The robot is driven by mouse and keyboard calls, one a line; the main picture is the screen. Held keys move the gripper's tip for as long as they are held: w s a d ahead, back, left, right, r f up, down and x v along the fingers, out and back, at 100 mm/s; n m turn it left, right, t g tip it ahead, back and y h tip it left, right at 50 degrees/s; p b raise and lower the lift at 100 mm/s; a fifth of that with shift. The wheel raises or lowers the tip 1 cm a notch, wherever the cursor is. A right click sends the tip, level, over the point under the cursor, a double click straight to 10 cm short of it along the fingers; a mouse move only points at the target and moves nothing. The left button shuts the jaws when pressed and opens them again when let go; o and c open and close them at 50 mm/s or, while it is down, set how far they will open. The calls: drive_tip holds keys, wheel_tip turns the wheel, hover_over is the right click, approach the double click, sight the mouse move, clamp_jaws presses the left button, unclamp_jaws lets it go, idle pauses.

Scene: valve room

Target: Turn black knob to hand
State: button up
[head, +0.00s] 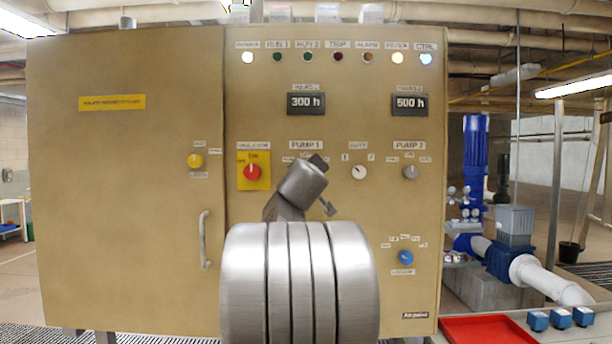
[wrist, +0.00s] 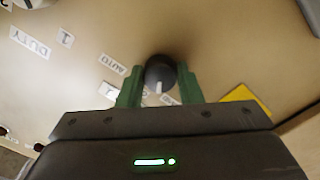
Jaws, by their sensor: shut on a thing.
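The black knob (wrist: 159,72) sits between the green fingers of my gripper (wrist: 160,88) in the wrist view, and they are shut on its sides. Its white pointer line points toward the bottom of the picture, toward the gripper body. A label reading AUTO (wrist: 112,64) lies to the left of the knob. The label the pointer faces is hidden by the gripper. In the head view my gripper (head: 318,163) is at the panel just below the PUMP 1 label (head: 306,146), and the knob is hidden behind it and my arm.
On the tan cabinet (head: 120,220), the red main switch (head: 252,172) is left of my gripper. The white duty knob (head: 359,172) and grey PUMP 2 knob (head: 410,172) are to the right. A blue knob (head: 405,257) is lower right. A door handle (head: 205,240) sticks out at left.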

drive_tip(key=shift+n, duration=1.1)
drive_tip(key=o, duration=1)
drive_tip(key=s+b, duration=0.2)
drive_tip(key=s, duration=1.1)
drive_tip(key=shift+s+a+f+b, duration=0.1)
drive_tip(key=shift+s+f+b, duration=0.05)
drive_tip(key=shift+s+b, duration=0.25)
drive_tip(key=shift+w, duration=0.1)
